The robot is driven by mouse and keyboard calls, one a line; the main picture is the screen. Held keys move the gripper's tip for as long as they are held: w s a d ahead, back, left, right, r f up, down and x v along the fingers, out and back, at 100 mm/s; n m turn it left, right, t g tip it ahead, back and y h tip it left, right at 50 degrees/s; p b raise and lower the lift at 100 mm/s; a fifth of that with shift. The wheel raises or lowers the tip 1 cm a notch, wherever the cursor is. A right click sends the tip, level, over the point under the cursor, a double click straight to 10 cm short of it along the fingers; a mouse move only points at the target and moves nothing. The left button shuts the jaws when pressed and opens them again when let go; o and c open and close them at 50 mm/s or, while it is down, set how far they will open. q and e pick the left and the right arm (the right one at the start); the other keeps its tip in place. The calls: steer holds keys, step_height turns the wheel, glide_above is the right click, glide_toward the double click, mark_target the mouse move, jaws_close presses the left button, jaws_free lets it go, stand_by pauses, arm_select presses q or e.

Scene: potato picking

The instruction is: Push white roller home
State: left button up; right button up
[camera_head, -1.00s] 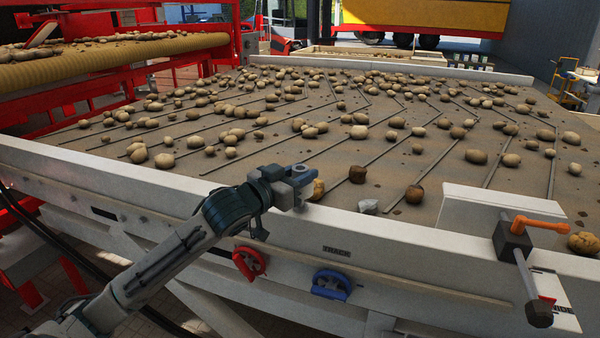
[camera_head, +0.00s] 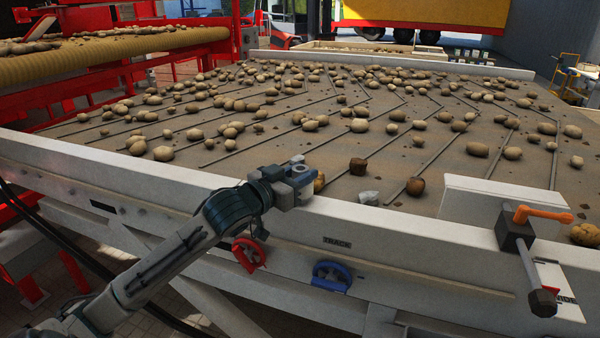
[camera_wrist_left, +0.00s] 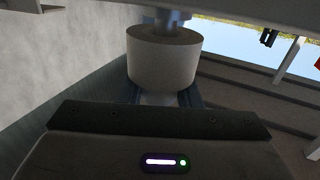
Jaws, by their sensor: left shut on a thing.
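The white roller (camera_wrist_left: 162,58) is a short pale cylinder with a shaft at its top, seen close up in the left wrist view. My left gripper (camera_wrist_left: 160,98) is shut on it; the bluish fingers meet the roller's lower part and are mostly hidden. In the head view my left gripper (camera_head: 296,184) is at the near side rail (camera_head: 160,186) of the potato table. The roller cannot be made out there. My right gripper is not in view.
Potatoes lie across the ribbed table surface (camera_head: 400,158). A grey clamp block with an orange handle (camera_head: 541,219) sits on the rail at right. A red handwheel (camera_head: 249,254) and a blue handwheel (camera_head: 332,276) are on the front panel. A pale wall (camera_wrist_left: 40,60) stands close left in the wrist view.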

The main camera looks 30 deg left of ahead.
arm_select(q)
steer(key=shift+f+b, duration=0.3)
steer(key=shift+f, duration=0.25)
steer(key=o, duration=1.1)
